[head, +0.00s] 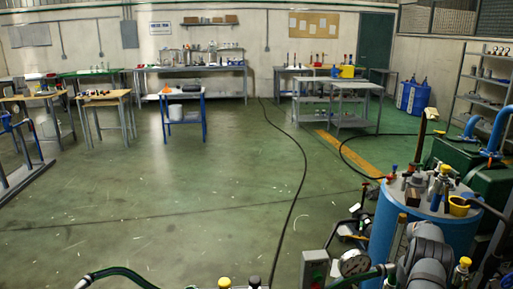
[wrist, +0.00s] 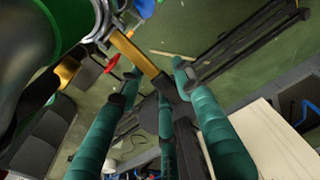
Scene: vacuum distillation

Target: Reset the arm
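My gripper (wrist: 156,80) shows in the wrist view as teal, jointed fingers with dark tips. The tips stand apart and I see nothing clearly clamped between them. A yellow bar with a dark end (wrist: 135,50) runs toward the space between the tips; I cannot tell whether it touches them. In the head view, rounded grey links at the lower right look like my arm, beside a blue drum (head: 420,222). The gripper itself cannot be made out there.
A pressure gauge (head: 354,262) and hoses stand close by. Green machinery (head: 492,185) is at the right. A black cable (head: 298,190) crosses the open green floor. Benches (head: 205,68) line the back wall.

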